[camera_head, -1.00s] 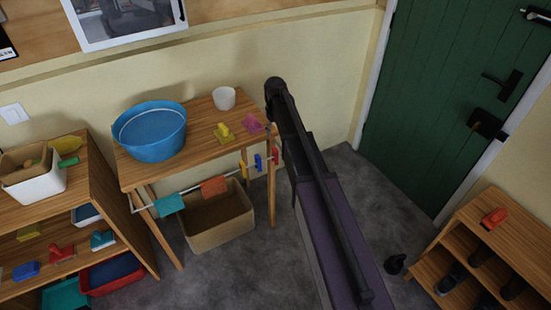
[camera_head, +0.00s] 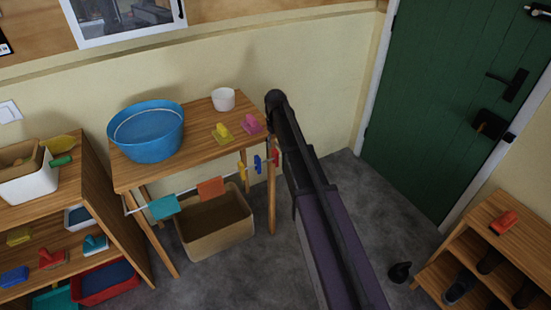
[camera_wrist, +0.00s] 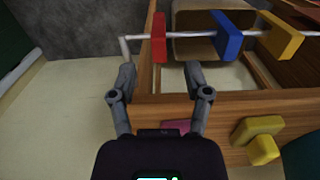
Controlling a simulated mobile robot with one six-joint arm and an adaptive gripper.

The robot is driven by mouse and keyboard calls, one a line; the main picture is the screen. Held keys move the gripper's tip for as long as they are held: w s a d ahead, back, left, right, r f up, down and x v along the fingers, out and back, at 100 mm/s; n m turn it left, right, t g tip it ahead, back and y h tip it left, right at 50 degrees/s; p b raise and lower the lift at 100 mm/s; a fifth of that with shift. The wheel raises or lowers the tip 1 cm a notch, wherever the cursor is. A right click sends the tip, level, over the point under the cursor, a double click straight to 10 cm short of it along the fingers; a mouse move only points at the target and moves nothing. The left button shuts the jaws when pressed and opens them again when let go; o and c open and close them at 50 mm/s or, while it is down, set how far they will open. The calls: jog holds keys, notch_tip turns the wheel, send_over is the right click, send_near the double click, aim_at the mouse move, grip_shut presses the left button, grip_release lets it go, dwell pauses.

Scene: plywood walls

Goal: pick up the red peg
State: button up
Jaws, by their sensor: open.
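The red peg (camera_wrist: 159,38) hangs on a thin white rail below the table's edge, near the rail's end. It also shows in the head view (camera_head: 276,157), right beside my arm. In the wrist view my gripper (camera_wrist: 160,77) is open and empty. The peg appears beyond the fingertips, between them left to right and apart from both. A blue peg (camera_wrist: 227,35) and a yellow peg (camera_wrist: 282,35) hang on the same rail to the right of the red one. In the head view my gripper cannot be made out behind the arm.
The wooden table (camera_head: 190,152) carries a blue tub (camera_head: 147,134), a white cup (camera_head: 223,99), and yellow and pink pieces. Teal (camera_head: 163,207) and orange (camera_head: 210,187) cloths hang on the rail. A cardboard bin (camera_head: 216,232) stands below. Shelves stand left and right.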

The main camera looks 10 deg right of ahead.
aim_at(275, 150)
jog(key=shift+f, duration=0.1)
jog(key=shift+w+f+b, duration=0.15)
jog(key=shift+f+b, duration=2.35)
jog(key=shift+b, duration=0.15)
grip_shut()
